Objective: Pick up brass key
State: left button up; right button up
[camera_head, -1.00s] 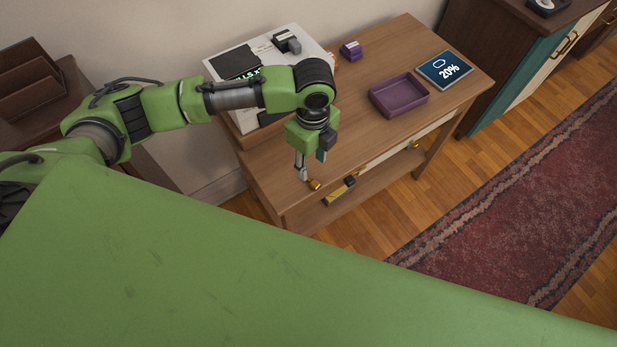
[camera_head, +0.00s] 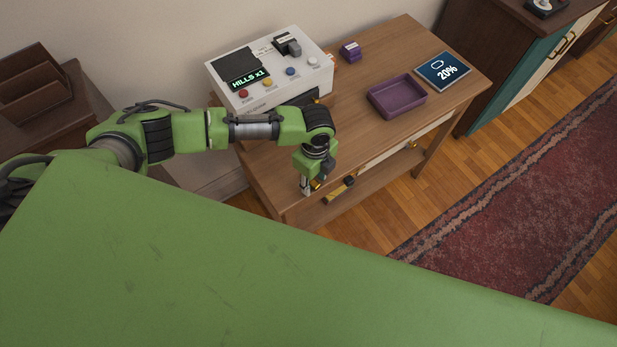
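A small brass-coloured piece (camera_head: 316,184), which looks like the brass key, lies at the near left end of the wooden table (camera_head: 365,135). It is tiny here and partly hidden by my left gripper. My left gripper (camera_head: 313,184) points down over it, with the fingers apart and the brass piece showing between them. I see no grip on it, and whether a finger touches it cannot be told. My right gripper is not in view.
A white box with coloured buttons and a small screen (camera_head: 322,78) stands behind my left arm. A purple tray (camera_head: 372,98), a small purple block (camera_head: 350,51) and a "20%" tablet (camera_head: 425,72) are on the table. A yellow item (camera_head: 336,194) is below the tabletop.

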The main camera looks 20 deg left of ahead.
aim_at(313, 184)
pick_arm(q)
jog(key=c, duration=1)
jog(key=shift+r, duration=0.1)
jog(key=shift+r+b, duration=0.3)
jog(key=shift+r, duration=0.1)
jog(key=shift+s+r+b, duration=0.2)
jog(key=shift+r+b, duration=0.25)
jog(key=shift+r, duration=0.8)
jog(key=s+r, duration=0.3)
jog(key=s, duration=0.1)
jog(key=s+a+r+b, duration=0.1)
jog(key=s+r, duration=0.2)
jog(key=s, duration=0.2)
jog(key=s+a+r+b, duration=0.1)
jog(key=s+r, duration=0.2)
jog(key=s, duration=0.1)
jog(key=shift+s+r, duration=0.25)
jog(key=shift+r, duration=0.05)
